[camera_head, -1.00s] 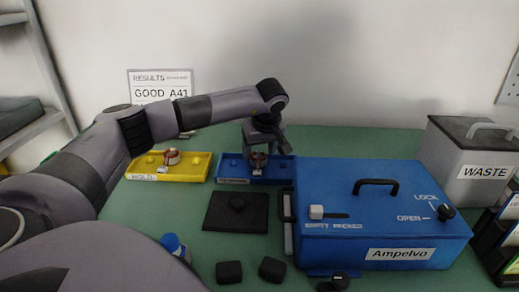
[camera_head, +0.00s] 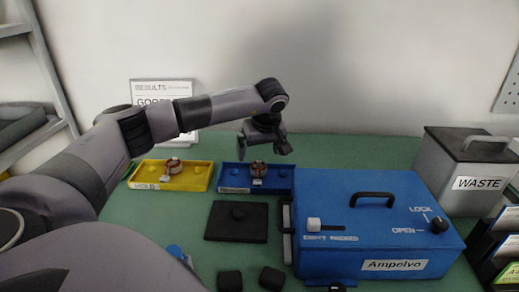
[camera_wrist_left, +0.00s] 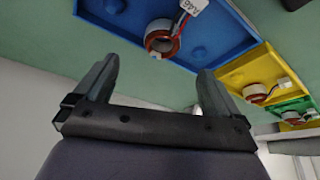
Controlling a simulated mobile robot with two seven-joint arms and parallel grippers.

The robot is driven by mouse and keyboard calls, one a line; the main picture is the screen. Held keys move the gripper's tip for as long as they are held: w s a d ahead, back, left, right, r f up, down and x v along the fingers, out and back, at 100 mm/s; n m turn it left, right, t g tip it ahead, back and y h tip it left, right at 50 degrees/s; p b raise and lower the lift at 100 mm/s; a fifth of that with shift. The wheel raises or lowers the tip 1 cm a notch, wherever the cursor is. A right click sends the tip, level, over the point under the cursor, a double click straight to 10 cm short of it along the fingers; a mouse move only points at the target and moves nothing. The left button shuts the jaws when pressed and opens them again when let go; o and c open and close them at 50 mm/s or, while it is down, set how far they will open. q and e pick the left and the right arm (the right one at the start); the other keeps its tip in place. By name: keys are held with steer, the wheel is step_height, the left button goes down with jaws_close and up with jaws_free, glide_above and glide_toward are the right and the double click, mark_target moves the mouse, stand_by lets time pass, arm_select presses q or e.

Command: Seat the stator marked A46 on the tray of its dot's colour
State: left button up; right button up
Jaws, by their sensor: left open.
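A copper-wound stator (camera_head: 258,167) sits on the blue tray (camera_head: 231,184). In the left wrist view this stator (camera_wrist_left: 162,37) has a white tag (camera_wrist_left: 195,6) on its wires that seems to read A46. Its dot cannot be made out. The stator looks level; whether a peg fills its bore is unclear. My left gripper (camera_head: 267,149) is above the blue tray, open and empty, its fingers apart from the stator. Both fingers show in the left wrist view (camera_wrist_left: 158,68). My right gripper is out of view.
A yellow tray (camera_head: 196,186) left of the blue one holds another stator (camera_head: 173,165). A green tray (camera_wrist_left: 287,105) with a stator shows in the wrist view. A black pad (camera_head: 236,228), a blue Ampelvo box (camera_head: 345,215) and a grey WASTE bin (camera_head: 455,185) stand nearby.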

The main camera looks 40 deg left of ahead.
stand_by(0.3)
arm_select(q)
steer(key=shift+d+r, duration=0.15)
steer(key=shift+r, duration=0.25)
steer(key=v, duration=0.6)
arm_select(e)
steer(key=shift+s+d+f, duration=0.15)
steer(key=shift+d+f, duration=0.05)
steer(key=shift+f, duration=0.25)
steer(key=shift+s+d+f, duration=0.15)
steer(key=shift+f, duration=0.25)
arm_select(q)
steer(key=shift+s+r, duration=0.1)
steer(key=shift+s, duration=0.05)
